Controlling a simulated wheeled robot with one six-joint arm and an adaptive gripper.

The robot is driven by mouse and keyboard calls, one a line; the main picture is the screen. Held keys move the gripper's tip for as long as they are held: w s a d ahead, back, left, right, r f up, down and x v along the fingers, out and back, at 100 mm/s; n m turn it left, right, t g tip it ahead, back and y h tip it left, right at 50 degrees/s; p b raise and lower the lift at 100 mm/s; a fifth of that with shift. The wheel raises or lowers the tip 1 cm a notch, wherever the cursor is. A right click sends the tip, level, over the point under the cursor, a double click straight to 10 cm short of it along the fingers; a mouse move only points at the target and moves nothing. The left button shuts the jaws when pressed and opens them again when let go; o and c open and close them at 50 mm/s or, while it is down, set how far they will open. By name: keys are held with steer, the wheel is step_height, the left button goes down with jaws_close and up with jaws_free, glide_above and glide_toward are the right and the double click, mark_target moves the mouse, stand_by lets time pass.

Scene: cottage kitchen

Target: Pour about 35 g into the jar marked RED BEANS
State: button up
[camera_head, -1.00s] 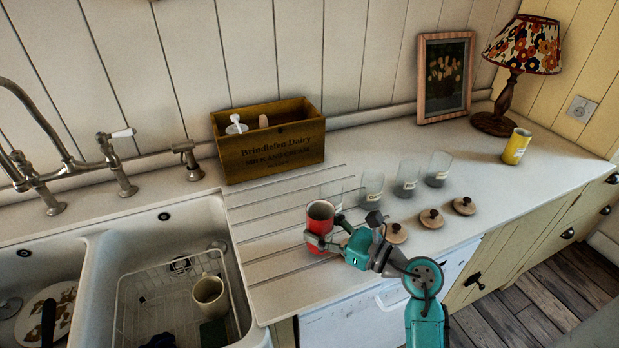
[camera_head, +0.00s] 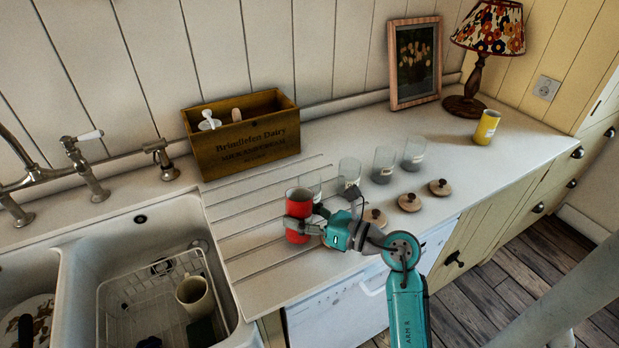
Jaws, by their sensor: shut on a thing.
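My gripper (camera_head: 300,228) is shut on a red can (camera_head: 296,209), which is upright with its open top facing up. I cannot see what is inside it. The can is over the grooved drainboard, in front of the leftmost glass jar (camera_head: 311,183), which it partly overlaps in the picture. Three more open glass jars (camera_head: 349,172), (camera_head: 384,165), (camera_head: 414,153) stand in a row to the right. They carry small pale labels, too small to read, so I cannot tell which is RED BEANS. Some jars look greyish low down.
Wooden lids (camera_head: 410,202) lie in front of the jars. A wooden box (camera_head: 250,147) stands behind the drainboard. A yellow can (camera_head: 486,128), a lamp (camera_head: 478,75) and a picture frame (camera_head: 415,95) are at the back right. The sink (camera_head: 175,222) is at left.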

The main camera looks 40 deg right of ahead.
mark_target(294, 189)
steer(key=shift+w+d+r+m+g, duration=0.25)
steer(key=shift+d+r+m, duration=0.1)
steer(key=shift+m, duration=0.3)
steer(key=shift+w+d+r+m+g, duration=0.25)
steer(key=shift+d+r+m, duration=0.1)
steer(key=shift+m, duration=0.3)
steer(key=r, duration=0.1)
steer(key=r+m, duration=0.1)
steer(key=d+r, duration=0.1)
steer(key=shift+w+r, duration=0.3)
steer(key=shift+r, duration=0.05)
steer(key=shift+r+m+g, duration=0.25)
steer(key=shift+m+g, duration=0.05)
steer(key=shift+m, duration=0.2)
steer(key=shift+d+r+m+y, duration=0.1)
steer(key=shift+r+m+y, duration=0.25)
steer(key=shift+m, duration=0.25)
steer(key=shift+f+m+g+y, duration=0.25)
steer(key=shift+f+m+g, duration=0.45)
steer(key=shift+m, duration=0.6)
steer(key=shift+w+r+m+y, duration=0.1)
steer(key=shift+r+m+y, duration=0.2)
steer(key=shift+r+m, duration=0.35)
steer(key=shift+w+d+r+m+g+y, duration=0.3)
steer(key=shift+d+r+m+g, duration=0.15)
steer(key=shift+m, duration=0.5)
steer(key=shift+w+d+r+m+y+p, duration=0.1)
steer(key=shift+d+r+m+y+p, duration=0.3)
steer(key=shift+m, duration=0.3)
